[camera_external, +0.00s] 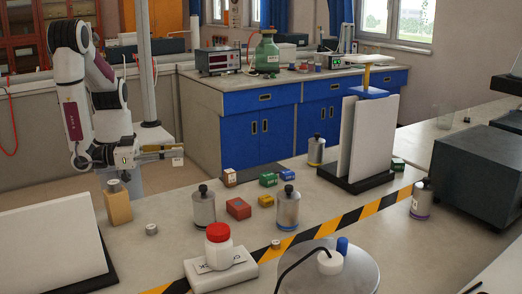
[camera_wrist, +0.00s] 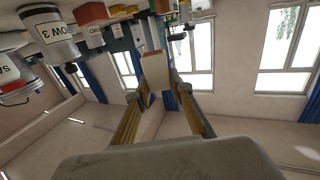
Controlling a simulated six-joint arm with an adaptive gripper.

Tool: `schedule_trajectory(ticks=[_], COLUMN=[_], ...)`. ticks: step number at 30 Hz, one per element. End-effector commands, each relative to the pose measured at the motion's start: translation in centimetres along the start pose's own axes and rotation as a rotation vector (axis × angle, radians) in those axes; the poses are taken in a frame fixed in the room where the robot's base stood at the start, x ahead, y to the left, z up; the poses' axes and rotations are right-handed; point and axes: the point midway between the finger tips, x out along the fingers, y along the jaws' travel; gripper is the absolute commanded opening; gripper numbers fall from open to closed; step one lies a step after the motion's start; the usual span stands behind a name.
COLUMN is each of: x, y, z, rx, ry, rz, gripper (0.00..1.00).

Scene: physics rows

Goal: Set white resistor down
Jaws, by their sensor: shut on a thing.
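My gripper (camera_external: 172,151) is at the left in the external view, raised and reaching right beside the bench. It is shut on the white resistor, a small pale block whose edge shows at the fingers (camera_external: 178,161). In the wrist view the white resistor (camera_wrist: 155,70) sits between the two fingertips (camera_wrist: 154,88), with a pale front and a tan side. It is in the air, touching no surface that I can see. The wrist view is turned over, with the bench things along its top.
Below the gripper stands a tan block (camera_external: 118,207) with a metal piece on top. Metal bottles (camera_external: 203,207) and coloured blocks, including a red one (camera_external: 238,208), stand mid-bench. A red-lidded jar (camera_external: 218,243) is on a scale. Striped tape (camera_external: 345,220) crosses the bench; upright white panels (camera_external: 365,135) stand behind.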

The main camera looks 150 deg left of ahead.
Motion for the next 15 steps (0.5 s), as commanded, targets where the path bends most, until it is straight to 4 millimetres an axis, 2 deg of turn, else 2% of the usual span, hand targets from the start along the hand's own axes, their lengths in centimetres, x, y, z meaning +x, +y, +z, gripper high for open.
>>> schedule_trajectory(ticks=[10, 15], x=[0.0, 0.0], y=[0.0, 0.0], z=[0.2, 1.1], rx=[0.001, 0.003], ry=[0.000, 0.000], rz=[0.001, 0.001], gripper=[0.00, 0.00])
